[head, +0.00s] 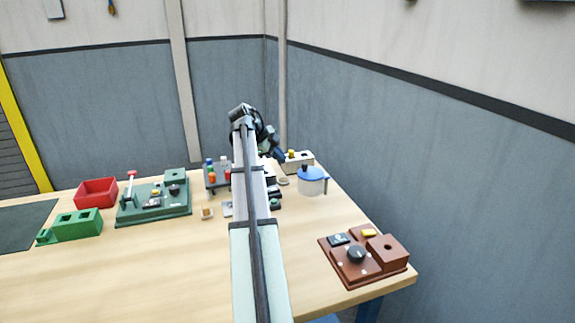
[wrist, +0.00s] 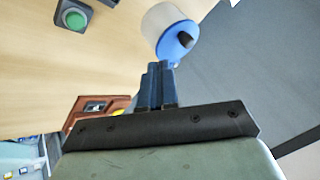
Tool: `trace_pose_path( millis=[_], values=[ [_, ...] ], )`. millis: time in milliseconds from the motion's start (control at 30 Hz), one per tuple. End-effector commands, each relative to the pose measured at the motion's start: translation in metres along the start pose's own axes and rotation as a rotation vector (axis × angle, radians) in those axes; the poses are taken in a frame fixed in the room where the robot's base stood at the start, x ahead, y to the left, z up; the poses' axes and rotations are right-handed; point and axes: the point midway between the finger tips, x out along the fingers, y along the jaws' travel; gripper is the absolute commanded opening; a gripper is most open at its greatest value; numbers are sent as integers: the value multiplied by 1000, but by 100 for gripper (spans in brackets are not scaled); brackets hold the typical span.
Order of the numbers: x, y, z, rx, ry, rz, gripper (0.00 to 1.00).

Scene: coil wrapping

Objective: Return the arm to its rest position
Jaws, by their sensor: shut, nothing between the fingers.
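My arm reaches out over the wooden table in the head view, with its wrist raised above the far part. My gripper shows in the wrist view (wrist: 157,70), its dark blue fingers together with nothing between them. A brown fixture with a black knob (head: 356,254) sits at the table's near right corner and is partly hidden behind my gripper in the wrist view.
A green fixture board (head: 153,213), a red bin (head: 97,192) and a green block (head: 78,224) stand on the left. A grey rack (head: 217,178) with coloured items is beside my arm. A wall runs along the right. The table's front middle is clear.

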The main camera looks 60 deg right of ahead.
Motion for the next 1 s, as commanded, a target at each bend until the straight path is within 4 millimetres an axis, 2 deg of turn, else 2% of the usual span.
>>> trace_pose_path(
  millis=[200, 567, 667, 767, 1000],
  values=[
    [-22, -1, 1, 0, 0, -1, 0],
    [-28, 0, 5, -10, -2, -5, 0],
    [-36, 3, 21, -48, -11, -29, 0],
    [-52, 8, 50, -122, -25, -78, 0],
    [-106, 36, 140, -364, -66, -242, 0]
  ],
)
